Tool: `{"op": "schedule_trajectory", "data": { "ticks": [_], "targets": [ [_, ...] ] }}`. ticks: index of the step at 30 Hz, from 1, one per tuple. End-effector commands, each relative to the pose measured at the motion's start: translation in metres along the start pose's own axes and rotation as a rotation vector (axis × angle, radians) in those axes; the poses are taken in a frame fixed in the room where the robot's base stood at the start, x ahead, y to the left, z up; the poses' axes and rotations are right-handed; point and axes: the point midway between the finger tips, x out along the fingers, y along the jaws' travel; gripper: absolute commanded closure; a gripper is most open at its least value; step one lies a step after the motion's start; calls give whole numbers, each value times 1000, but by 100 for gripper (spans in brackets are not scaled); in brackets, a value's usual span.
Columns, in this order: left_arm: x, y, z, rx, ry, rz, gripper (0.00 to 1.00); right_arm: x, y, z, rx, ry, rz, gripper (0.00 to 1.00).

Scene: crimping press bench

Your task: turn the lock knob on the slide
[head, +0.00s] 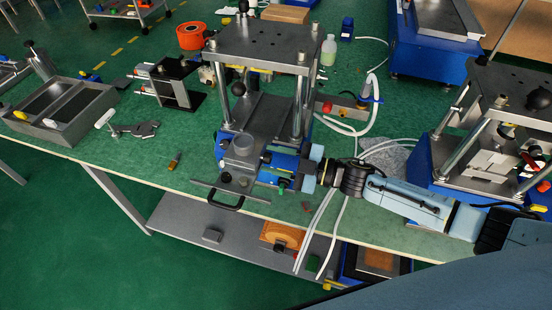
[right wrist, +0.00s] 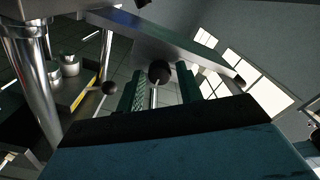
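The press slide and its lock knob sit low at the front of the centre press (head: 262,45). My right gripper (head: 308,168) reaches in from the right, its fingers at the press's blue front base (head: 285,160). In the right wrist view its two dark green fingers (right wrist: 160,95) stand apart. A black ball knob (right wrist: 160,72) on a bright metal stem shows in the gap between them; I cannot tell whether the fingers touch it or whether it is the lock knob. Another black ball (right wrist: 108,88) on a rod is to the left. My left gripper is not in view.
A black handle (head: 226,200) lies on a bar at the bench's front edge. White hoses (head: 320,215) hang over that edge below my right wrist. A second press (head: 495,150) stands at right. A grey two-part tray (head: 60,135) is at left.

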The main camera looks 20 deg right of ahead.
Motion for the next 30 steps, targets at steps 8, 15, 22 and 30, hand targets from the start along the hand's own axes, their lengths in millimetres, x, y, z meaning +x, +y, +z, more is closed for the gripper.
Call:
{"op": "schedule_trajectory", "data": {
  "ticks": [8, 15, 22, 30],
  "targets": [
    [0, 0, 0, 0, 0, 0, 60, 0, 0, 0, 1, -1, 0, 53],
    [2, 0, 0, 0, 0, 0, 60, -15, 0, 2, 2, -5, 0, 53],
    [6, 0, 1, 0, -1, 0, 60, -64, -2, 2, 1, -5, -3, 53],
    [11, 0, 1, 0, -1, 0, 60, -117, -1, 2, 2, -5, -2, 53]
  ]
}}
